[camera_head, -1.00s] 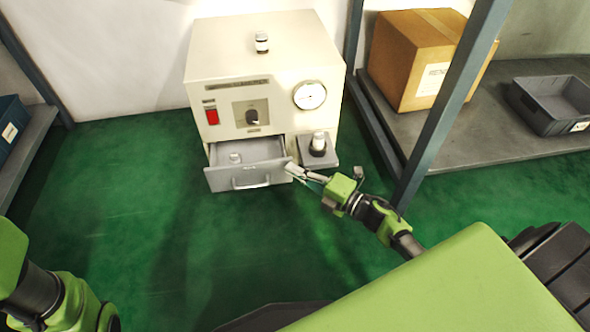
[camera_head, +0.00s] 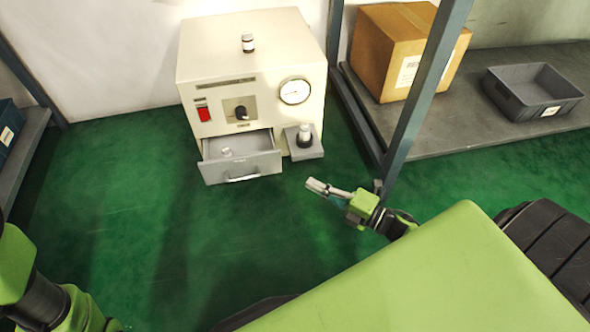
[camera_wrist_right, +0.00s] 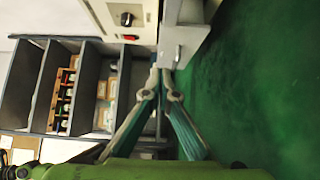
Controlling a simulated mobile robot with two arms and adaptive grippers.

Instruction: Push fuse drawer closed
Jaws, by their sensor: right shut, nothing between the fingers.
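The grey fuse drawer (camera_head: 242,168) stands pulled out at the bottom of the cream cabinet (camera_head: 225,65). Its front has a bar handle, and a small whitish piece (camera_head: 227,152) lies inside. My right gripper (camera_head: 312,184) is shut and empty, to the right of the drawer front and apart from it in the head view. In the right wrist view, the closed fingertips (camera_wrist_right: 165,78) show just below the drawer front (camera_wrist_right: 184,46) in the picture. Only part of my left arm shows at the lower left; its gripper is out of view.
A small ledge (camera_head: 305,151) with a dark-based fitting sits right of the drawer. A blue-grey post (camera_head: 420,95) and a shelf (camera_head: 420,142) with a cardboard box (camera_head: 395,55) and grey bin (camera_head: 530,92) stand right. Green floor before the cabinet is clear.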

